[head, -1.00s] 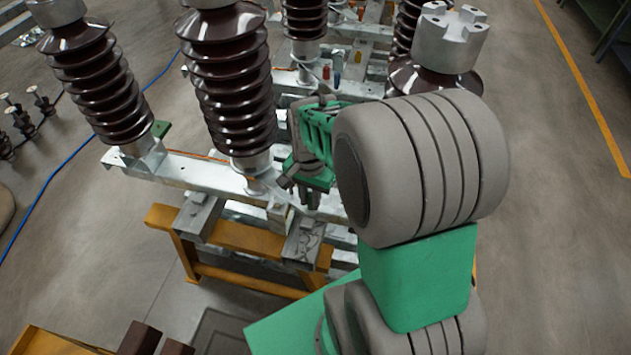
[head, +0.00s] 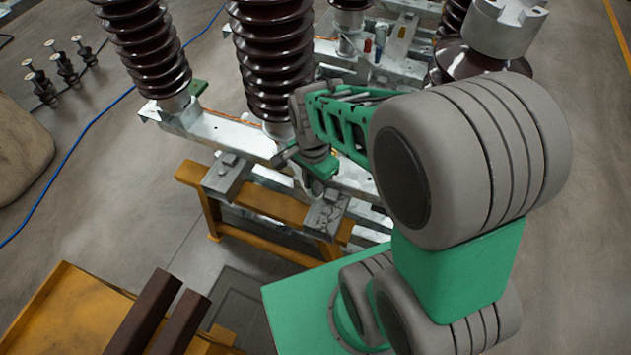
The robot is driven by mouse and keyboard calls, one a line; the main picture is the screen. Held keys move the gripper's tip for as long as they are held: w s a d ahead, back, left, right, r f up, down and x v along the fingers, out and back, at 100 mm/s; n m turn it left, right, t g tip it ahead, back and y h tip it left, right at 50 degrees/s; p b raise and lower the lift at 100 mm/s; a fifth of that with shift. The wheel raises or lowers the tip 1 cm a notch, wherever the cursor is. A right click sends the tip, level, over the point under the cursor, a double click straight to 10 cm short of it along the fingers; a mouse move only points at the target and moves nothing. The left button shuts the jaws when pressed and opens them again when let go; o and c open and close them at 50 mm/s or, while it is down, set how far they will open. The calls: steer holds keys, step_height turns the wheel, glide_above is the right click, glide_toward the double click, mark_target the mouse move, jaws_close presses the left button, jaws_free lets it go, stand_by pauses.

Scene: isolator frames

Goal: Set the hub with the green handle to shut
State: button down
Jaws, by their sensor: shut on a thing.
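My gripper (head: 292,155) is at the front of the silver frame, just below and right of the middle brown insulator (head: 277,65). It is shut on a small part at the frame's near side. A sliver of green at the fingertips looks like the green handle (head: 288,151), but my fingers and wrist hide most of it. The hub behind it is hidden, so its setting cannot be read. Another small green piece (head: 198,87) shows at the foot of the left insulator (head: 146,45).
The silver beam (head: 222,131) rests on a yellow trestle (head: 262,207). A red piece (head: 368,45) and a blue piece (head: 379,50) stand farther back. A yellow platform (head: 65,310) with brown bars (head: 150,310) is at lower left. A blue cable (head: 78,172) crosses open floor.

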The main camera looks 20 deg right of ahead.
steer(key=c, duration=1.5)
jaws_free()
steer(key=shift+w+a, duration=0.1)
steer(key=shift+a, duration=0.1)
steer(key=shift+o, duration=1)
steer(key=shift+d, duration=0.1)
step_height(320, 180, up, 8)
steer(key=shift+f+b, duration=0.1)
steer(key=shift+b, duration=0.25)
